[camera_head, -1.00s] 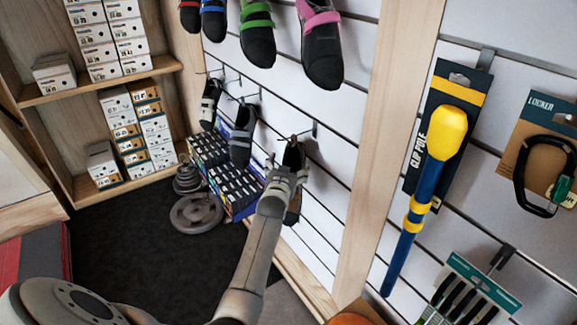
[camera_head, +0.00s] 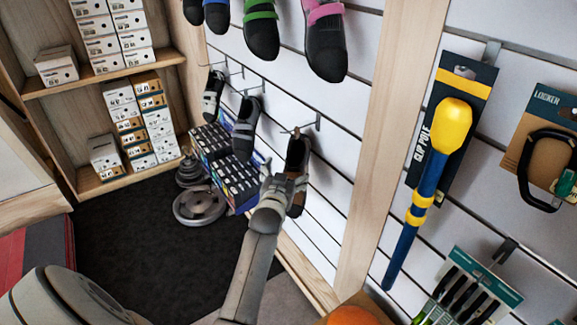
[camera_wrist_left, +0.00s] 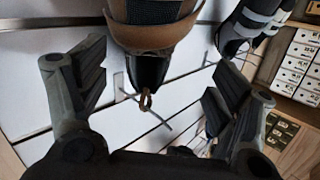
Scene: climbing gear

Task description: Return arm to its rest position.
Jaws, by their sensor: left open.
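My left gripper (camera_head: 285,182) is at the slatted wall, just in front of a dark climbing shoe (camera_head: 297,160) hanging from a hook. In the left wrist view the gripper (camera_wrist_left: 158,88) has its two fingers spread wide apart. The shoe's tan and dark heel end (camera_wrist_left: 155,35) with its brown pull loop shows beyond and above the gap, and nothing is clamped between the fingers. I cannot tell whether a finger touches the shoe. My left forearm runs down from the gripper to the bottom of the head view. My right gripper is not in view.
More shoes hang beside and above, such as a grey strapped shoe (camera_head: 246,128) and a pink-strapped one (camera_head: 325,45). Small boxes (camera_head: 232,180) and weight plates (camera_head: 199,206) are on the floor. A clip pole (camera_head: 428,180) hangs at right. The dark floor (camera_head: 130,250) has free room.

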